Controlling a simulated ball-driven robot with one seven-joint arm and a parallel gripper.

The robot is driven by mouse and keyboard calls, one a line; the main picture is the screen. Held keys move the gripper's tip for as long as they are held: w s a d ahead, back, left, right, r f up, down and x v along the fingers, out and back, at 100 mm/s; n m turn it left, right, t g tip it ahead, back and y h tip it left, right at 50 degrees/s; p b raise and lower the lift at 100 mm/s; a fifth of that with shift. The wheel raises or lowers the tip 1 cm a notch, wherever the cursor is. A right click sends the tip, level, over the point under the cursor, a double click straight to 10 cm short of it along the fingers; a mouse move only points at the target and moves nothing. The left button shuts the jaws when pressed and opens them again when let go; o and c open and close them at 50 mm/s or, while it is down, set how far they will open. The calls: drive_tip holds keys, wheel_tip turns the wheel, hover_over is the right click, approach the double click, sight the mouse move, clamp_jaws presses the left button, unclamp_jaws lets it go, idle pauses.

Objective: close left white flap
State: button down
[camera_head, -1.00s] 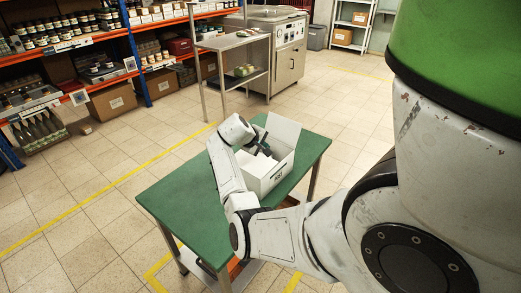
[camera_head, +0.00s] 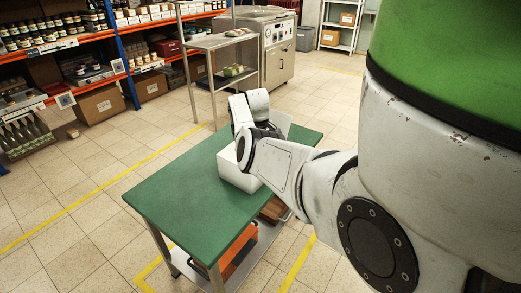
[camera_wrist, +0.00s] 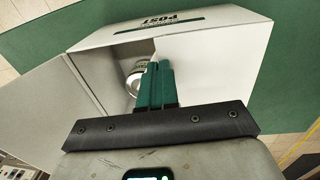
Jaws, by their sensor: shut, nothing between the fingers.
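A white box (camera_head: 235,172) marked POST stands on the green table, largely hidden by my arm in the head view. It also shows in the wrist view (camera_wrist: 110,42), where a jar with a metal lid (camera_wrist: 134,82) is inside. A white flap (camera_wrist: 45,105) stands open at the left of the wrist view; an upright flap (camera_head: 281,122) shows behind my arm in the head view. A wide white panel (camera_wrist: 218,72) lies right of my fingers; I cannot tell whether it is a flap or a wall. My gripper (camera_wrist: 157,68) is shut and empty, its fingertips at the box opening. Contact is unclear.
The green table (camera_head: 180,205) is bare on its near left part. A metal rack (camera_head: 205,50) stands behind it and stocked shelves (camera_head: 60,50) stand at the left. Tiled floor is clear around the table.

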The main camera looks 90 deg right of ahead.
drive_tip(key=shift+a+f+b, duration=0.1)
drive_tip(key=shift+f+b, duration=0.2)
drive_tip(key=shift+f, duration=0.4)
drive_tip(key=shift+r, duration=0.1)
drive_tip(key=shift+r+p, duration=1.1)
drive_tip(key=shift+r, duration=0.1)
wheel_tip(320, 180, up, 13)
drive_tip(key=p, duration=0.2)
drive_tip(key=shift+w+a, duration=0.15)
drive_tip(key=shift+a, duration=0.05)
